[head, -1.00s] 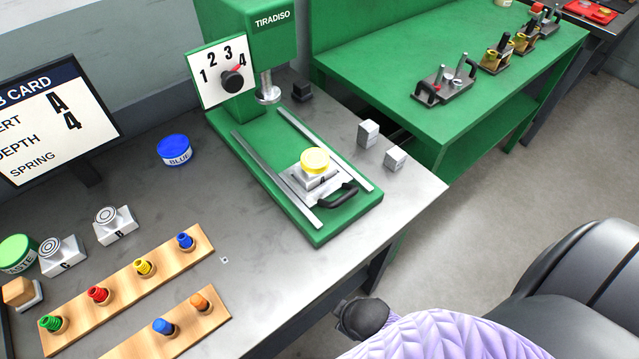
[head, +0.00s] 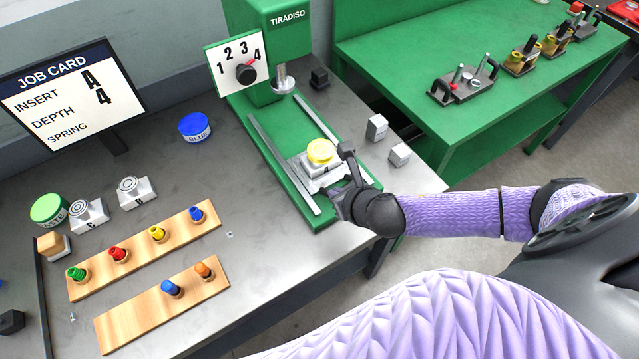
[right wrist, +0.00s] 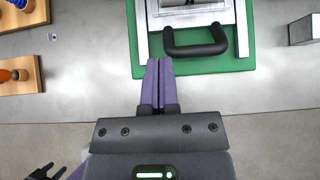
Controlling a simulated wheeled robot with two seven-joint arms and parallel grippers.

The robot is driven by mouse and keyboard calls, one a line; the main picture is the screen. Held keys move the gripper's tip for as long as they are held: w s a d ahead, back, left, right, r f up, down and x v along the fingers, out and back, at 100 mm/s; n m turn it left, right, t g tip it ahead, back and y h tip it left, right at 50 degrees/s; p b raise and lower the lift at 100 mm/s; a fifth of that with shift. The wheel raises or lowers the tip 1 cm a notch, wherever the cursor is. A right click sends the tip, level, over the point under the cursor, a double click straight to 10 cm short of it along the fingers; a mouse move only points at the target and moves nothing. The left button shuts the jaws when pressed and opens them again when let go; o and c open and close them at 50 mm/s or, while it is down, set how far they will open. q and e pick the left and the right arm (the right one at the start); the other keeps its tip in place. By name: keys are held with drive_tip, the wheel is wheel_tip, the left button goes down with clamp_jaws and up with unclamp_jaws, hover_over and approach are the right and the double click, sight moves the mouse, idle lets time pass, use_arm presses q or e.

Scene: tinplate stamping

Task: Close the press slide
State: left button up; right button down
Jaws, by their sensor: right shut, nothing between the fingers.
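The press slide (head: 312,172) is a grey block marked A with a round yellow piece (head: 321,151) on top. It sits near the front end of the green press base, between two metal rails, away from the press ram (head: 283,80). Its black handle shows in the right wrist view (right wrist: 196,48). My right gripper (head: 340,190) is at the front of the slide and partly hides the handle in the head view. In the right wrist view its fingers (right wrist: 159,65) are together and empty, just in front of the handle's left side. Part of a dark gripper (right wrist: 42,172) shows at the lower left.
The green press (head: 277,40) has a dial (head: 240,67). Two grey blocks (head: 377,127) (head: 400,154) stand right of the base. A blue tin (head: 194,127) and wooden racks (head: 150,252) with coloured springs stand left. The table between racks and base is mostly clear.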

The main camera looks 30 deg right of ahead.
sight(313, 185)
drive_tip(key=b+x, duration=0.3)
drive_tip(key=x, duration=0.5)
drive_tip(key=shift+f, duration=0.2)
drive_tip(key=shift+w+a+f, duration=0.1)
drive_tip(key=shift+w+f, duration=0.2)
drive_tip(key=shift+w, duration=0.1)
use_arm(q)
drive_tip(key=f, duration=0.2)
drive_tip(key=a+f, duration=0.1)
drive_tip(key=shift+s+a+f, duration=0.15)
drive_tip(key=shift+s+f, duration=0.05)
drive_tip(key=shift+f, duration=0.2)
